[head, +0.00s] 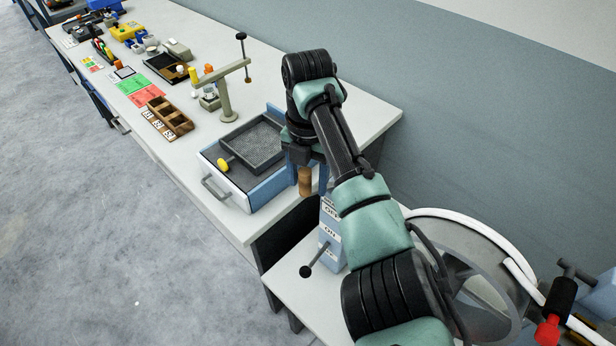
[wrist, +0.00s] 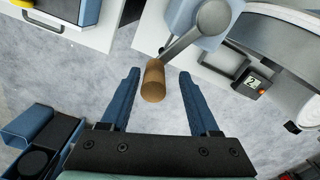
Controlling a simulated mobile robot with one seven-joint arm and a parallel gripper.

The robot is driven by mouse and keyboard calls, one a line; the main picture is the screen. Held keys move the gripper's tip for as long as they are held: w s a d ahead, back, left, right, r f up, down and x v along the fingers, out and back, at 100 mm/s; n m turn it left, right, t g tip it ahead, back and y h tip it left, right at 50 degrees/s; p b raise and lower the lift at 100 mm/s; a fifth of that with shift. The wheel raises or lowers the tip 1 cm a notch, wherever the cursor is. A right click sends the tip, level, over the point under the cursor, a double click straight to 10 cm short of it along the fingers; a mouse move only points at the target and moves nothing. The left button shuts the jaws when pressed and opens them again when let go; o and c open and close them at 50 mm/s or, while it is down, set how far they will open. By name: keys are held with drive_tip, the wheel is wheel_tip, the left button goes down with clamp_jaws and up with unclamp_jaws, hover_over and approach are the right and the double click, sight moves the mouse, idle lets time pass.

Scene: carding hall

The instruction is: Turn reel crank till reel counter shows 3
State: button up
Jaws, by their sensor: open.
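The reel crank has a grey arm (wrist: 190,36) ending in a brown wooden handle (wrist: 153,82); the handle also shows in the head view (head: 305,183), below my gripper. My gripper (wrist: 159,77) is open, its two blue fingers on either side of the handle with visible gaps in the wrist view. In the head view my gripper (head: 305,160) points down over the handle. The reel counter (wrist: 253,83), a small dark box with a lit display, appears to read 2. My arm hides much of the crank in the head view.
A blue switch box (head: 330,245) with ON and OFF labels and a black-knobbed lever (head: 306,271) stands near the handle. A large round drum (head: 490,270) is at right. A drawer unit (head: 250,190) and several small items fill the long table.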

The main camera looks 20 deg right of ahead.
drive_tip(key=shift+a+r, duration=0.1)
drive_tip(key=shift+r, duration=0.4)
wheel_tip(320, 180, up, 12)
drive_tip(key=shift+d, duration=0.2)
